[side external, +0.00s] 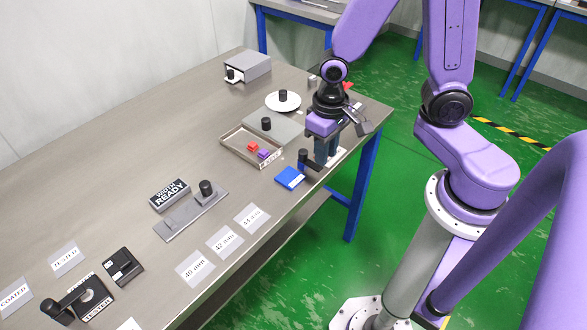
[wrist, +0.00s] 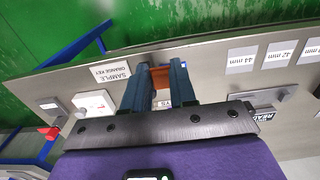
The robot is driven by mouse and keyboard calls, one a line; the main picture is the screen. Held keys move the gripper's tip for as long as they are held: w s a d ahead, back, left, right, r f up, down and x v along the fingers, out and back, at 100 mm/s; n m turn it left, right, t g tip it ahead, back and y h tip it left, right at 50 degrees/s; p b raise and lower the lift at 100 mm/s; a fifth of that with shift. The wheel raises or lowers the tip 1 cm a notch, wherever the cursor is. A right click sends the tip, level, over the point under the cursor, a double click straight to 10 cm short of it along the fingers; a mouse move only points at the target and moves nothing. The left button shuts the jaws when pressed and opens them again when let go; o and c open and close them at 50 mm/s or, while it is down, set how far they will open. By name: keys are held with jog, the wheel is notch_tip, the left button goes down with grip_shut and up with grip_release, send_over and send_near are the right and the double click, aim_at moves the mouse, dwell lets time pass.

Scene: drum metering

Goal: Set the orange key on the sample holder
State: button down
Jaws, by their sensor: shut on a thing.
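My gripper (side external: 326,153) points down near the right-hand edge of the table, and its two dark fingers (wrist: 160,88) show in the wrist view. They are shut on the orange key (wrist: 160,76), which shows as a small orange-brown piece between the fingertips; the fingers hide most of it. In the side view the key is hidden. A white card reading SAMPLE ORANGE KEY (wrist: 111,72) lies on the table beside the fingers. I cannot clearly single out the sample holder; the fingers cover the area beside the card. I cannot tell whether the key touches anything below.
A black knobbed piece (side external: 303,158) stands close left of my gripper. A blue block (side external: 290,178) lies in front of it. A tray (side external: 229,148) with red and purple blocks is further left. A grey fixture (side external: 180,220) and size cards lie nearer the camera.

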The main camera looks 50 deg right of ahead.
jog(key=shift+w+f, duration=0.65)
jog(key=shift+w, duration=0.8)
send_over(294, 179)
notch_tip(294, 179, down, 6)
jog(key=shift+s+r, duration=0.1)
jog(key=shift+f, duration=1.65)
jog(key=shift+f, duration=0.1)
jog(key=c, duration=1.2)
grip_release()
